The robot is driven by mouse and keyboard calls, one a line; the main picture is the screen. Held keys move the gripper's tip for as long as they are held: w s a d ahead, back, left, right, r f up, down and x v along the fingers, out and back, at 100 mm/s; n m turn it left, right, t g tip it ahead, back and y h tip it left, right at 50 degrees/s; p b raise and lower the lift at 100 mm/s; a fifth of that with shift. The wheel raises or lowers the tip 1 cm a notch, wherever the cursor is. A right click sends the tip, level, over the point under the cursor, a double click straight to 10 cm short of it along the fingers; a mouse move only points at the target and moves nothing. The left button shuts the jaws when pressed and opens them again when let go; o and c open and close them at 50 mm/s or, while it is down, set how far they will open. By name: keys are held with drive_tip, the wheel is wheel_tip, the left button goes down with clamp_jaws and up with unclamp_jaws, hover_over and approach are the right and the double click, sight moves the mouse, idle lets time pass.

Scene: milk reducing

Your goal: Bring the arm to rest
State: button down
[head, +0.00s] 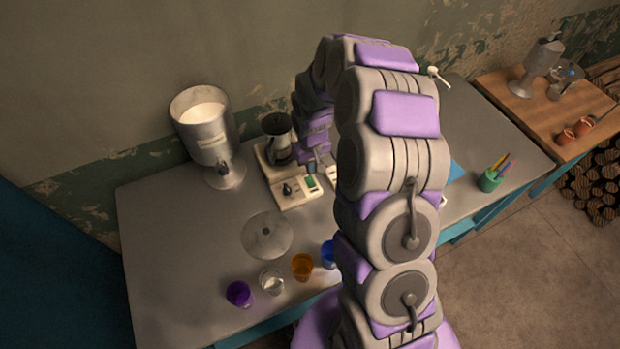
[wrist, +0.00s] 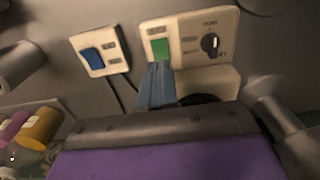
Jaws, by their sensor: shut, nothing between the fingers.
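My arm arches up through the middle of the head view and bends down on the far side to my gripper (head: 312,168), which hangs over the cream appliance (head: 297,198). In the wrist view my gripper's fingertips (wrist: 158,66) are together, just below the green button (wrist: 160,48) on the appliance panel. I cannot tell whether they touch it. A dark knob (wrist: 210,42) sits to the right on the same panel. A smaller cream plate with a blue switch (wrist: 97,60) lies to the left. The gripper holds nothing.
A metal urn (head: 203,138) with white liquid and a dark-topped jug (head: 278,148) stand on the grey table (head: 160,240). Purple (head: 239,294), clear (head: 271,282), orange (head: 302,267) and blue (head: 328,254) cups line the front. A round disc (head: 267,235) lies behind them.

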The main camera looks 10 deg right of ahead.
drive_tip(key=shift+r, duration=0.5)
drive_tip(key=s+r+b, duration=0.1)
drive_tip(key=s+r, duration=1.3)
drive_tip(key=s, duration=0.1)
drive_tip(key=s+r+m+g+b, duration=0.1)
drive_tip(key=s+r, duration=0.1)
drive_tip(key=s, duration=0.8)
drive_tip(key=s+r+m, duration=0.1)
drive_tip(key=s+r, duration=0.2)
drive_tip(key=s, duration=0.7)
drive_tip(key=shift+r+g+b, duration=0.15)
drive_tip(key=shift+g+b, duration=0.25)
drive_tip(key=c, duration=1.8)
unclamp_jaws()
